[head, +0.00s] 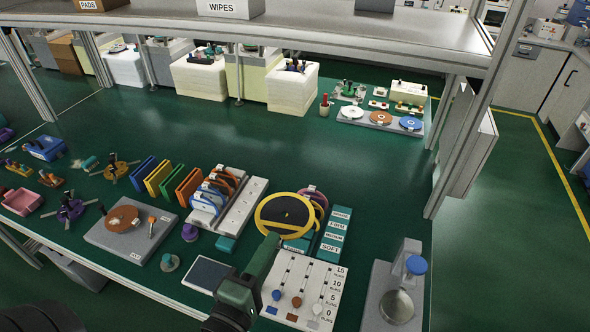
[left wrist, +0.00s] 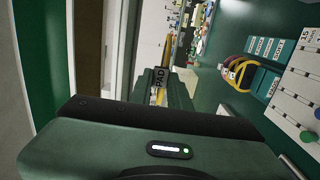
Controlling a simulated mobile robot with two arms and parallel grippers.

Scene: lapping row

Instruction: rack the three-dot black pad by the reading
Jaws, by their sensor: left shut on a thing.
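My left gripper (head: 268,244) is shut on a round black pad (head: 285,212) with a yellow rim and holds it up, its face toward the head camera. The white reading board (head: 304,288) with blue, brown and white sliders is in front. My right gripper is not in view.
A scale-like stand (head: 397,305) with a blue knob is at the front right. A grey rack (head: 240,208) with blue and orange pads is left of the held pad. A dark tablet (head: 208,275) lies in front.

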